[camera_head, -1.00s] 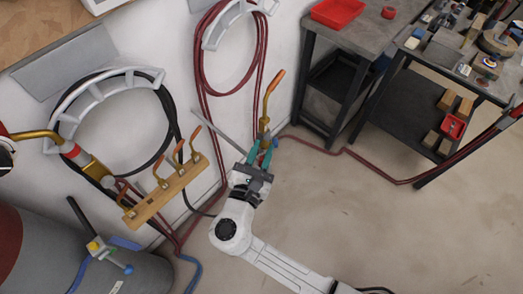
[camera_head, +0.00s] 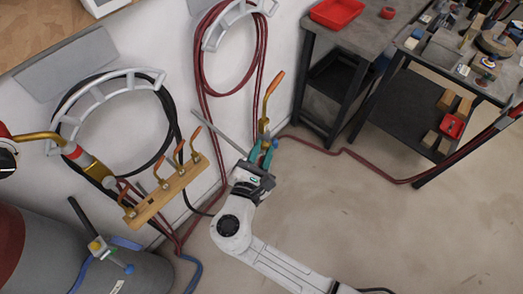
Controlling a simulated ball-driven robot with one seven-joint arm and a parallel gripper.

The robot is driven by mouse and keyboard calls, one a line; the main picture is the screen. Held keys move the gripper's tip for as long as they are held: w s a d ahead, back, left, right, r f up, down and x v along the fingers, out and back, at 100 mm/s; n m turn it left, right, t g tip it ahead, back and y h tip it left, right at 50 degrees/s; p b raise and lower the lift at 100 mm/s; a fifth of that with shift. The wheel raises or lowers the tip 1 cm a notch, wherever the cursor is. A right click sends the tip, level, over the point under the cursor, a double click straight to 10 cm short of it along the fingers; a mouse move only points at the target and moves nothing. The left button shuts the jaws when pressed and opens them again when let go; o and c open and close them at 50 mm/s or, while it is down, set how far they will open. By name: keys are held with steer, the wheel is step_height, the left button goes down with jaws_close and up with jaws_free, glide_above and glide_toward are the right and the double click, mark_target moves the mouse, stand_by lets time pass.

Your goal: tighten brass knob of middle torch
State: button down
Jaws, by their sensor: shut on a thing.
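A torch with an orange tip and a brass body (camera_head: 264,125) stands upright, slightly tilted, near the wall in the head view. My gripper (camera_head: 262,150) has teal fingers and is shut at the lower brass end of this torch. The fingers hide the brass knob, so its seat cannot be seen. A wooden rack (camera_head: 172,192) to the left of my gripper holds several smaller orange-tipped pieces (camera_head: 178,152) on brass mounts. My gripper is apart from the rack.
A thin grey rod (camera_head: 218,132) slants down towards my gripper. A red hose coil (camera_head: 203,75) and a black one (camera_head: 165,105) hang on the wall. A grey cylinder (camera_head: 125,270) stands lower left. Workbenches (camera_head: 365,38) stand upper right.

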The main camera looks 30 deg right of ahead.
steer(key=c, duration=0.9)
jaws_free()
steer(key=shift+c, duration=0.2)
steer(key=b+v, duration=0.2)
steer(key=v, duration=0.8)
steer(key=shift+s+a, duration=0.25)
steer(key=shift+a, duration=0.05)
